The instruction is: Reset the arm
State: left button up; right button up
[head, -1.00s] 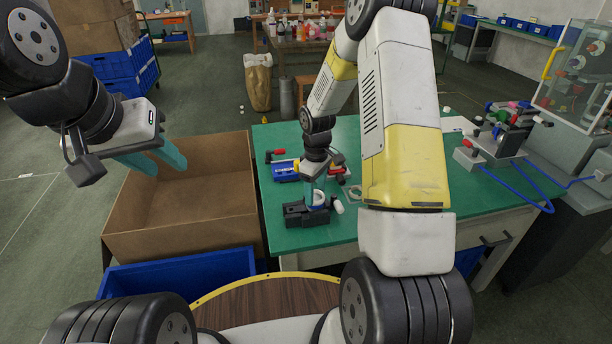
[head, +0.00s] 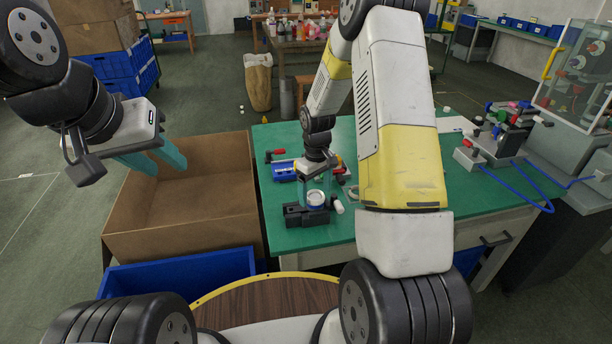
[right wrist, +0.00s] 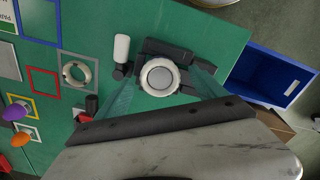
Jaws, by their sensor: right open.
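My right gripper (head: 318,178) is open above the green table, just behind and above a black fixture (head: 295,214). A white round part (head: 316,198) sits in that fixture. In the right wrist view the round part (right wrist: 160,77) shows from above with a grey centre, and the open teal fingers of my right gripper (right wrist: 160,92) stand apart on either side of it, with nothing between them held. My left gripper (head: 152,162) is open and empty above the brown open box at the left.
The open cardboard box (head: 125,222) and a blue bin (head: 180,275) stand left of the green table (head: 285,238). A blue clamp-like device (head: 284,170) lies behind the fixture. A machine with blue hoses (head: 505,140) stands at the table's right. A white-handled knob (right wrist: 122,48) is beside the fixture.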

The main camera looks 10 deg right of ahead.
jog(key=s+r+m+t, duration=0.1)
jog(key=s+r, duration=0.2)
jog(key=r, duration=0.7)
jog(key=s+r+m+t, duration=0.1)
jog(key=s+r, duration=0.1)
jog(key=r, duration=0.8)
jog(key=s+a+r+m+t+y, duration=0.1)
jog(key=s+r+t, duration=0.1)
jog(key=s+r, duration=0.3)
jog(key=s+a+r+m+t+y, duration=0.1)
jog(key=s+r, duration=0.5)
jog(key=s, duration=0.8)
jog(key=shift+s+r+m+t, duration=0.15)
jog(key=shift+r+m+t, duration=0.1)
jog(key=shift+m+t, duration=0.45)
